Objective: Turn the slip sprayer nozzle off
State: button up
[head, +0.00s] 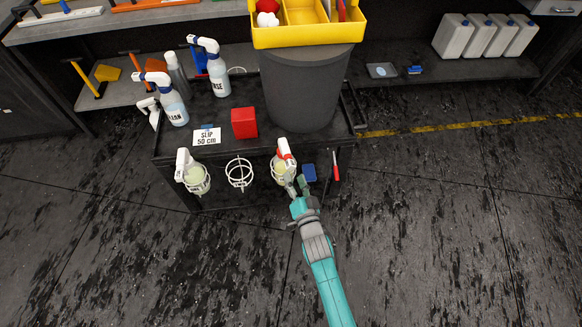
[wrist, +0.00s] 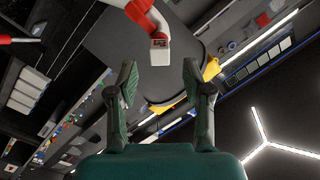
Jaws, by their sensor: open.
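A sprayer with a white and red head (head: 285,150) sits in a wire ring holder on the front of the black cart, its label not readable. My gripper (head: 297,186) is open just in front of this sprayer. In the wrist view the sprayer's white nozzle (wrist: 160,50), with a small dark marking on its square end, is ahead of and between the open fingers (wrist: 160,78). No contact shows. A second white-headed sprayer (head: 184,163) with pale liquid hangs in the left ring. A card reading "SLIP 50 cm" (head: 207,137) stands on the cart.
The middle ring (head: 239,173) is empty. A red block (head: 244,123), a grey bin (head: 300,90) under a yellow tray (head: 310,36), and sprayers marked RINSE (head: 217,82) and "LEAN" (head: 173,108) stand on the cart. A red-handled tool (head: 336,170) hangs right. Front floor is clear.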

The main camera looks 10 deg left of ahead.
aim_at(291, 169)
jog(key=shift+x, duration=2.5)
grip_shut()
